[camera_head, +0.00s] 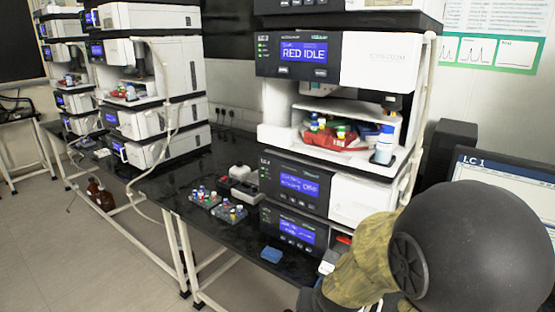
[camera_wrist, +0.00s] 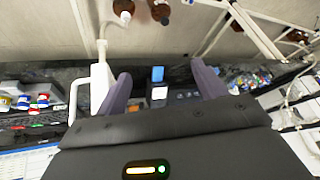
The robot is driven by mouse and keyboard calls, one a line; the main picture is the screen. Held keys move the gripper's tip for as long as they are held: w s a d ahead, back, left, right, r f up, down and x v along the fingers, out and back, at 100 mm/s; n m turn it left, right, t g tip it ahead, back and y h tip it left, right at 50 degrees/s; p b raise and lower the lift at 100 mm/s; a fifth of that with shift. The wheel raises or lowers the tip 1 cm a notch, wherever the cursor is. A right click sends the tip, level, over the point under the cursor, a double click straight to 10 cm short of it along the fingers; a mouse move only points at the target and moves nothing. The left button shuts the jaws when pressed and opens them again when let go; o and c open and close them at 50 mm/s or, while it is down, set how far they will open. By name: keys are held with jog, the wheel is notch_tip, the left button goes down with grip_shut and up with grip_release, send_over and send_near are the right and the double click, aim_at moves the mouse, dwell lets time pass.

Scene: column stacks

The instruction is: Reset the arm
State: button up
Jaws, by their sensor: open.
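My gripper (camera_wrist: 162,84) shows in the wrist view with its two dark purple fingers spread wide apart. Nothing is held between them. Beyond the gap, a small blue item (camera_wrist: 157,73) and a small white item (camera_wrist: 159,92) lie on the dark bench, apart from the fingers. In the head view my arm, with a large black rounded joint and a mottled sleeve, fills the lower right. My gripper's fingers cannot be made out there.
An instrument stack (camera_head: 340,62) reading "RED IDLE" stands near my arm. A red tray (camera_head: 335,138) of vials sits in its bay. A monitor (camera_head: 510,185) stands at right. Vial racks (camera_head: 230,213) and a blue item (camera_head: 271,254) lie on the bench. Bottles (camera_head: 103,198) stand low at left.

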jog(key=s+d+r+n+g, duration=0.1)
jog(key=s+d+n+g, duration=0.15)
jog(key=s+d, duration=0.5)
jog(key=w+a+r+p+v, duration=0.1)
jog(key=w+a+p+v, duration=0.1)
jog(key=p+v, duration=1.3)
jog(key=shift+w+a+g+h, duration=0.25)
jog(key=shift+g+h, duration=0.05)
jog(key=shift+g, duration=0.15)
jog(key=shift+m, duration=0.25)
